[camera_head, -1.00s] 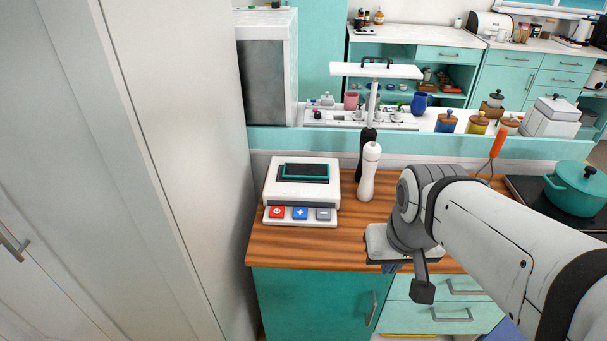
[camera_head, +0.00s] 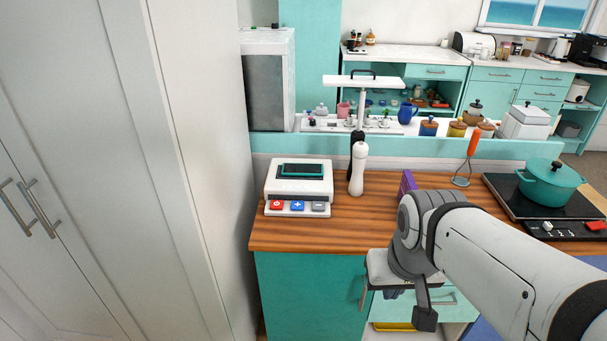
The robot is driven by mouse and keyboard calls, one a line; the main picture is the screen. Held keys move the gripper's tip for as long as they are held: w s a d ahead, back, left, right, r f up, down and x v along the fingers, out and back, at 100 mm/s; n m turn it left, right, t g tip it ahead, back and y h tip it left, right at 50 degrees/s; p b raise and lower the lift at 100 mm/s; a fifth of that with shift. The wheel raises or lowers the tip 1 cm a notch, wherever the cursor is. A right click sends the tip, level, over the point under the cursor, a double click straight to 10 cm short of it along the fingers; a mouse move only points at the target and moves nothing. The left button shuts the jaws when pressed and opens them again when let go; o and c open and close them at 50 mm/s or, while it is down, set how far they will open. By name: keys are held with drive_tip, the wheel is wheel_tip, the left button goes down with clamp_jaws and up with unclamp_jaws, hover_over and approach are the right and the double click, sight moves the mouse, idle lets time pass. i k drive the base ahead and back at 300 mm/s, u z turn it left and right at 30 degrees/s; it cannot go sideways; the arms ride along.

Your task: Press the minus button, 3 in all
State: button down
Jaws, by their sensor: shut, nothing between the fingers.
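A white device (camera_head: 283,189) with a dark, teal-rimmed screen (camera_head: 303,170) sits at the left end of the wooden counter. Its front strip carries a red power button (camera_head: 277,205), a blue plus button (camera_head: 298,205) and a grey button (camera_head: 318,206) at the right, the minus button; its mark is too small to read clearly. My gripper (camera_head: 393,291) is shut and empty, to the right of the device and nearer to me, in front of the counter's drawers. It is well apart from the buttons. My wrist partly hides its fingers.
A white mill (camera_head: 358,170) and a black one (camera_head: 352,150) stand right of the device. A purple object (camera_head: 407,183) is behind my arm. A teal pot (camera_head: 551,181) stands on the hob at the right. A tall cabinet (camera_head: 195,120) closes the left side. The wood before the device is clear.

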sight(316, 206)
drive_tip(key=z, duration=0.1)
drive_tip(key=i, duration=0.95)
drive_tip(key=u, duration=0.05)
